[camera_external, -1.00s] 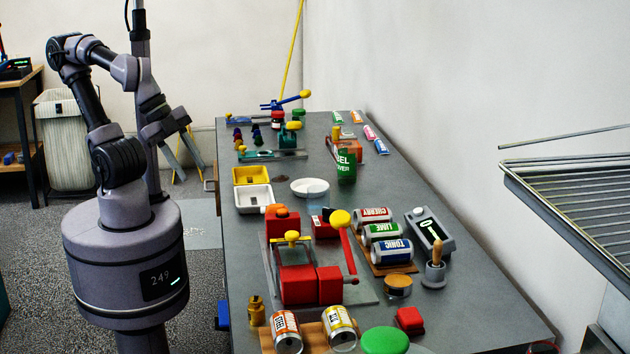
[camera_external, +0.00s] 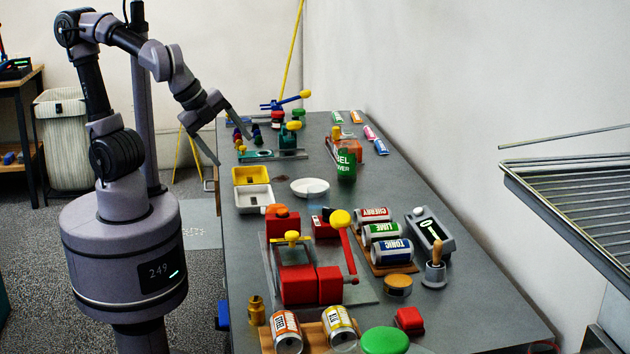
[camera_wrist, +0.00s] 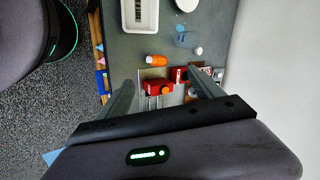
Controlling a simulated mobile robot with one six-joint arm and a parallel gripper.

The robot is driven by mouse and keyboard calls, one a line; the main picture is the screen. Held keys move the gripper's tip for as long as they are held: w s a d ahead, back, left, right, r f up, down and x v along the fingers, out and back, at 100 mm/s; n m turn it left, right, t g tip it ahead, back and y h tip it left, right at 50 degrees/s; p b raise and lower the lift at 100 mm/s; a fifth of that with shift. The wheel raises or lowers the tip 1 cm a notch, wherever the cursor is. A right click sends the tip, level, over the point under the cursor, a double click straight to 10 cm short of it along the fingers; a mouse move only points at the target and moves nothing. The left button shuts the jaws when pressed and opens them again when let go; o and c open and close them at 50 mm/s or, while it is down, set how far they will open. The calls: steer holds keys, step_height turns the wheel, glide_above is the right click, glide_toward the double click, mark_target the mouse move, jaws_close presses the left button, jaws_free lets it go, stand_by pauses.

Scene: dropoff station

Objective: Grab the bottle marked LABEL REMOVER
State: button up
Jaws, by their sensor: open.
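A green bottle (camera_external: 346,168) stands on the grey table, past the white round dish, in the external view. Only the letters "BEL" and "OVER" show on its side. I do not make it out in the wrist view. My gripper (camera_external: 232,150) is open and empty, its two fingers spread apart. In the external view it is near the table's left edge, to the left of the green bottle and apart from it. In the wrist view the fingers of my gripper (camera_wrist: 160,75) frame red blocks on the table farther off.
A yellow tray (camera_external: 252,170) and a white tray (camera_external: 238,198) lie near the left edge. A white round dish (camera_external: 310,187) is right of them. Red clamp blocks (camera_external: 299,286) and labelled cans (camera_external: 388,250) crowd the near half. An orange bottle (camera_wrist: 155,60) lies beside red blocks.

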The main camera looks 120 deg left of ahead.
steer(key=w+a+r+m+g+y+p, duration=0.1)
steer(key=w+a+m+g+y+p, duration=0.15)
steer(key=a, duration=0.65)
steer(key=w+a+r+m+g+y+p, duration=0.15)
steer(key=w+a, duration=0.25)
steer(key=a, duration=0.4)
steer(key=m+g+y+p, duration=0.2)
steer(key=m+y+p, duration=0.15)
steer(key=m, duration=0.25)
glide_above(344, 157)
step_height(344, 157, down, 9)
steer(key=shift+a+r, duration=0.1)
steer(key=shift+a, duration=0.05)
steer(key=shift+y, duration=0.25)
steer(key=f+b, duration=0.1)
steer(key=f, duration=0.1)
steer(key=f+b, duration=0.1)
steer(key=f, duration=0.2)
steer(key=f+b, duration=0.1)
steer(key=f, duration=0.2)
steer(key=shift+s+a, duration=0.1)
steer(key=shift+a, duration=0.25)
steer(key=b+x, duration=0.1)
steer(key=x, duration=0.4)
steer(key=shift+f, duration=0.1)
jaws_close()
